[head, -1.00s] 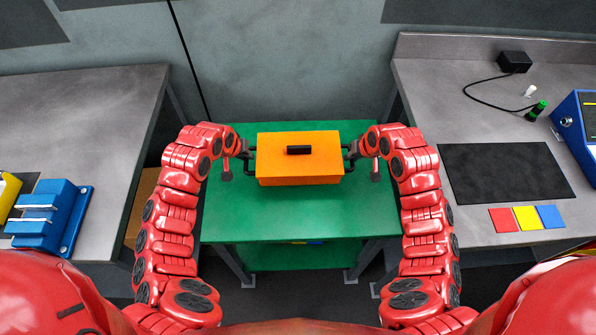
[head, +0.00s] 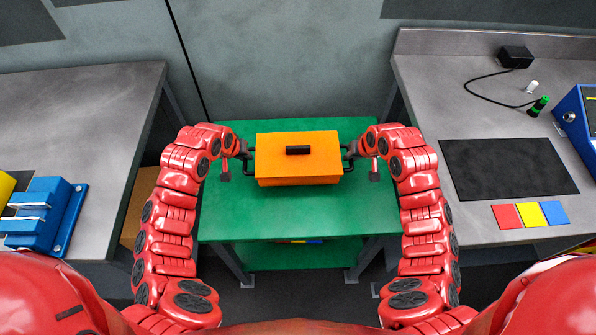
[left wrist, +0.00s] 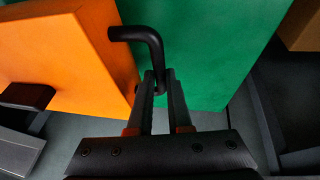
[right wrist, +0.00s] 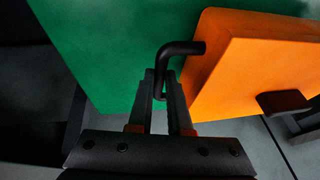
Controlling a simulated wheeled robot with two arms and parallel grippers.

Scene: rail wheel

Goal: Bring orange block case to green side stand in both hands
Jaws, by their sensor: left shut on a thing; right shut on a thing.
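The orange block case (head: 300,170) is a box with a black handle on its lid, in the middle of the head view. It is over the green side stand (head: 300,222); whether it touches the top I cannot tell. My left gripper (head: 247,158) is shut on the black side handle (left wrist: 152,45) at the case's left end. My right gripper (head: 350,157) is shut on the matching side handle (right wrist: 178,50) at the right end. The case looks level. Both wrist views show the fingers around the handle bars, with the orange case (left wrist: 65,60) beside them.
A grey bench (head: 80,110) with a blue fixture (head: 42,215) is at the left. Another grey bench (head: 440,90) at the right holds a black mat (head: 508,168), coloured squares (head: 530,214) and a cable. A wall stands behind the stand. Green surface around the case is bare.

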